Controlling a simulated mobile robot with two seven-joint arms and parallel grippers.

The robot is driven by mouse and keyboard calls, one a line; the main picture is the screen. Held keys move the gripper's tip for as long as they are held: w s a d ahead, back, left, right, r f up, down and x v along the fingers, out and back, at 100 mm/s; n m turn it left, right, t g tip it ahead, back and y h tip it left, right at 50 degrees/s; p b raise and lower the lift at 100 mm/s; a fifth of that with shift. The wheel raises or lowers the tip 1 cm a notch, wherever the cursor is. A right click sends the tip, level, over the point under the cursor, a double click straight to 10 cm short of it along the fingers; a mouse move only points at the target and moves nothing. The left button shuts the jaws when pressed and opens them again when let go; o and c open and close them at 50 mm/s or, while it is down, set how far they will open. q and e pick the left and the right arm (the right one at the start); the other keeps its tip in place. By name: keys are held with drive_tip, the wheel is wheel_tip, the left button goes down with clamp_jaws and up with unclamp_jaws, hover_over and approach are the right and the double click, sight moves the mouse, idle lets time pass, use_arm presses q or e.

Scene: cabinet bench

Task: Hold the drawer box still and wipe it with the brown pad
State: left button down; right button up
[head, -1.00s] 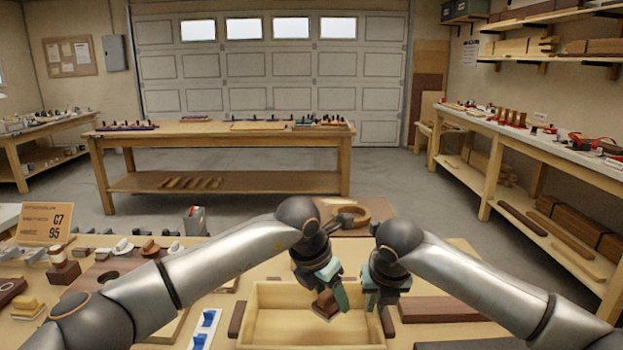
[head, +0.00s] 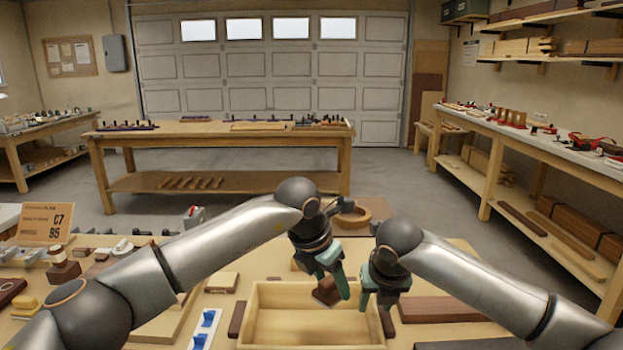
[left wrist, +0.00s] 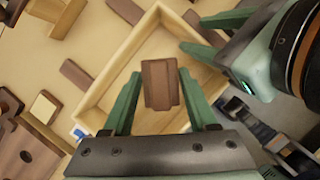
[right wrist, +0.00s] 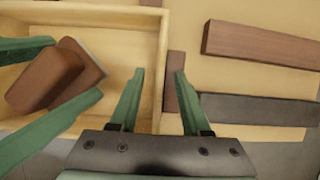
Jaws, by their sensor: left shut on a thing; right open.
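The drawer box (head: 290,326) is a pale, open-topped wooden box on the bench in front of me. My left gripper (head: 330,284) is shut on the brown pad (head: 325,293) and holds it over the box, towards its back right. The pad (left wrist: 160,84) sits between the fingers in the left wrist view; whether it touches the box is unclear. My right gripper (head: 377,292) is open at the box's right side. In the right wrist view its fingers (right wrist: 155,92) lie on either side of the box's right wall (right wrist: 150,60), apparently not closed on it.
Dark brown blocks stand beside the box's left (head: 237,319) and right (head: 387,322) walls. A longer dark board (head: 440,309) lies to the right. A white strip with blue pieces (head: 204,328) lies to the left.

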drive_tip(key=shift+f, duration=0.2)
use_arm(q)
wheel_tip(320, 180, up, 10)
drive_tip(key=p, duration=1)
use_arm(e)
wheel_tip(320, 180, up, 7)
drive_tip(key=shift+r, duration=0.2)
use_arm(q)
drive_tip(key=shift+r, duration=0.25)
use_arm(e)
drive_tip(key=v, duration=1.2)
